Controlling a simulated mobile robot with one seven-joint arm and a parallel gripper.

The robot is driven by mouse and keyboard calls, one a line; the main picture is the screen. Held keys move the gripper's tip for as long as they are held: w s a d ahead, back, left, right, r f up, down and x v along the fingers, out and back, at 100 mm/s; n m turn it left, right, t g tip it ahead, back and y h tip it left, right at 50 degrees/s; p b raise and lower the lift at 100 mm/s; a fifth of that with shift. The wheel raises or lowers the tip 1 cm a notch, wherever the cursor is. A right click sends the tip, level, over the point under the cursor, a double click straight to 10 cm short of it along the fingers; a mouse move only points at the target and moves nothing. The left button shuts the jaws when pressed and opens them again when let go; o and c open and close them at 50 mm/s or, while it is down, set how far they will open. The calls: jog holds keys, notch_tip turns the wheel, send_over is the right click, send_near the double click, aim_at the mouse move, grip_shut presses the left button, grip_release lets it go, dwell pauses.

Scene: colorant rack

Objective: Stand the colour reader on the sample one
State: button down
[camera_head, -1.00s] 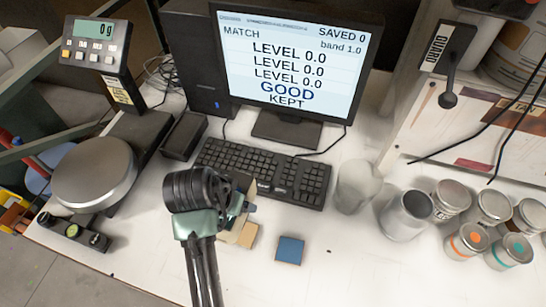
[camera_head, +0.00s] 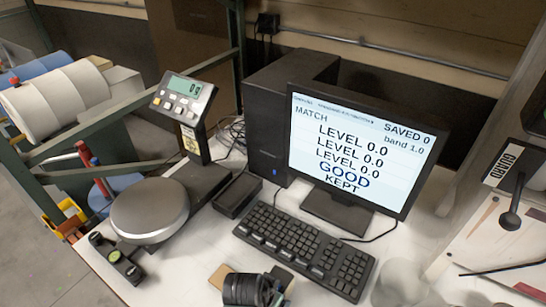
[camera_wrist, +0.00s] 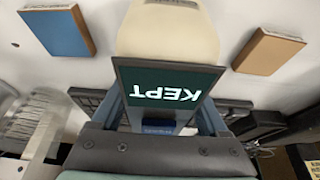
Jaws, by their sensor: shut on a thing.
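The colour reader (camera_wrist: 168,85) has a cream body and a dark screen reading KEPT, upside down in the wrist view. My gripper (camera_wrist: 162,118) is shut on it, one finger on each side. A blue sample card (camera_wrist: 58,30) lies at upper left in that view, and a tan one (camera_wrist: 268,52) at upper right, both apart from the reader. What lies under the reader is hidden. In the head view my wrist (camera_head: 250,289) shows at the bottom edge, beside a tan card (camera_head: 221,276); the reader is mostly hidden there.
The monitor (camera_head: 350,150) reads MATCH, three LEVEL 0.0 lines, GOOD, KEPT and SAVED 0. The keyboard (camera_head: 305,250) lies close behind my gripper. A scale (camera_head: 150,210) and small black tray (camera_head: 238,195) stand left. White tabletop is bare around the cards.

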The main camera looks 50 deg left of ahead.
jog(key=shift+f, duration=0.1)
grip_release()
jog(key=shift+f, duration=0.1)
jog(key=shift+r, duration=0.25)
jog(key=v, duration=1.1)
jog(key=shift+s+d+r+b, duration=0.1)
jog(key=shift+s+r+b, duration=0.2)
jog(key=shift+r+b, duration=0.05)
